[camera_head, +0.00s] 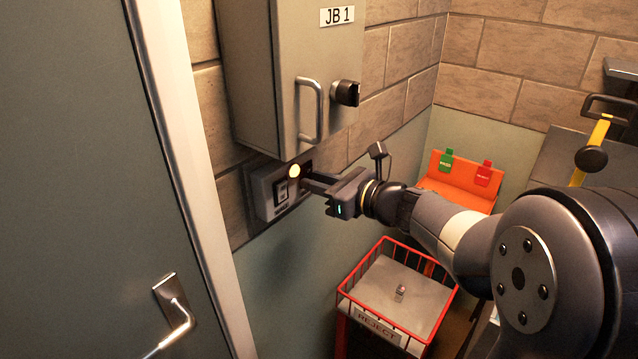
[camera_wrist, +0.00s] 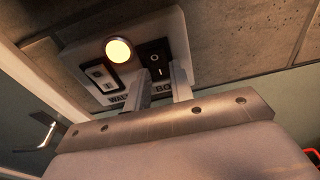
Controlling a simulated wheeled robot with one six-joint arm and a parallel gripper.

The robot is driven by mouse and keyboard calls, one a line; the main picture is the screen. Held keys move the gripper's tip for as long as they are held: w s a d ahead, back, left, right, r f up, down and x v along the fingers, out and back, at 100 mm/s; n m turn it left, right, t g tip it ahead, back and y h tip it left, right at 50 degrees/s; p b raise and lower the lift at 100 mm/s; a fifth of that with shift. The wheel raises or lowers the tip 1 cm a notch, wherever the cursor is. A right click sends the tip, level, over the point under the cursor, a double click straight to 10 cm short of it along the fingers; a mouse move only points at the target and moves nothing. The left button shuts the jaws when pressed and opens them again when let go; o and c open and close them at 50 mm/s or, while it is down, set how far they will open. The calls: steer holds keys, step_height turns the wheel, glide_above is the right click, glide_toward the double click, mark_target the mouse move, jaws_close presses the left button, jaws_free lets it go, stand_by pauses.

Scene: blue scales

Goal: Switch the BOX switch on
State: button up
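A grey switch panel (camera_head: 267,196) is on the wall below the box marked JB 1; it also shows in the wrist view (camera_wrist: 80,56). The left switch (camera_wrist: 99,76) has a label starting "WAL". The right one, the black BOX switch (camera_wrist: 153,55), has a partly covered label reading "BO". My gripper (camera_wrist: 160,74) is at the panel, its two fingers apart with nothing between them. They straddle the lower part of the BOX switch; whether they touch it cannot be told. In the head view my gripper (camera_head: 307,180) hides most of this switch.
The grey JB 1 box (camera_head: 270,80), with a handle (camera_head: 310,110) and a dark knob (camera_head: 346,93), juts out just above. A door (camera_head: 75,150) is at left. A red wire REJECT basket (camera_head: 372,328) and an orange tag holder (camera_head: 450,187) are lower right.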

steer(key=o, duration=0.5)
steer(key=shift+c, duration=0.2)
steer(key=v, duration=1)
steer(key=shift+s+d+b, duration=0.3)
steer(key=shift+b, duration=0.1)
steer(key=x, duration=0.5)
steer(key=p+x, duration=0.1)
steer(key=x, duration=0.5)
steer(key=shift+w+r+p, duration=0.1)
steer(key=shift+r+p, duration=0.1)
steer(key=shift+p, duration=0.1)
steer(key=shift+f, duration=0.15)
steer(key=shift+d+f+b, duration=0.15)
steer(key=shift+b, duration=0.35)
